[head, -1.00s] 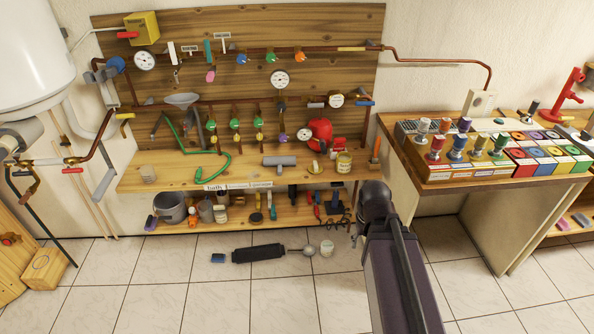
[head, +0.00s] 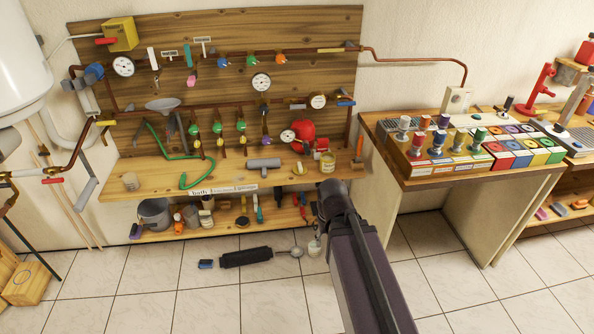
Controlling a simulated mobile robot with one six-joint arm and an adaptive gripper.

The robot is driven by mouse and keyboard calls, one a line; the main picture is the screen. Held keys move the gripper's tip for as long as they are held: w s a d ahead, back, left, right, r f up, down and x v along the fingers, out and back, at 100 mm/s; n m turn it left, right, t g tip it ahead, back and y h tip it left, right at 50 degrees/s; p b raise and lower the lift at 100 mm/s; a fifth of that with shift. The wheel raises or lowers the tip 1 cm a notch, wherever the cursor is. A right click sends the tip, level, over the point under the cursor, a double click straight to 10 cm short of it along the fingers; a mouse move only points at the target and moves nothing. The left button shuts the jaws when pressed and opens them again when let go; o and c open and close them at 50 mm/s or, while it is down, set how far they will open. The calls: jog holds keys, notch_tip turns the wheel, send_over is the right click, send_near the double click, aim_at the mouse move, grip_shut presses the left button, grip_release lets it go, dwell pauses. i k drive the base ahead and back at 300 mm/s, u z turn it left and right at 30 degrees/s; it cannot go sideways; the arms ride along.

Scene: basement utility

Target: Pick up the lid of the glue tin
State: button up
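A small open tin (head: 327,163) with a yellowish label stands at the right end of the workbench top, and looks like the glue tin. Its lid cannot be made out for sure; small items lie just left of the tin, too small to tell apart. My dark arm (head: 360,265) reaches up from the bottom of the picture, its visible end just below the bench's front edge. My gripper cannot be made out; it is out of sight beyond the arm.
The workbench (head: 150,188) also bears a grey pipe piece (head: 264,164) and a red round vessel (head: 302,132). A black roller-like object (head: 246,257) and a white pot (head: 315,247) are on the floor. A second bench (head: 415,178) with coloured blocks stands right.

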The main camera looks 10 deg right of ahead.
aim_at(300, 168)
jog(key=z, duration=0.05)
jog(key=i, duration=1)
jog(key=u, duration=0.05)
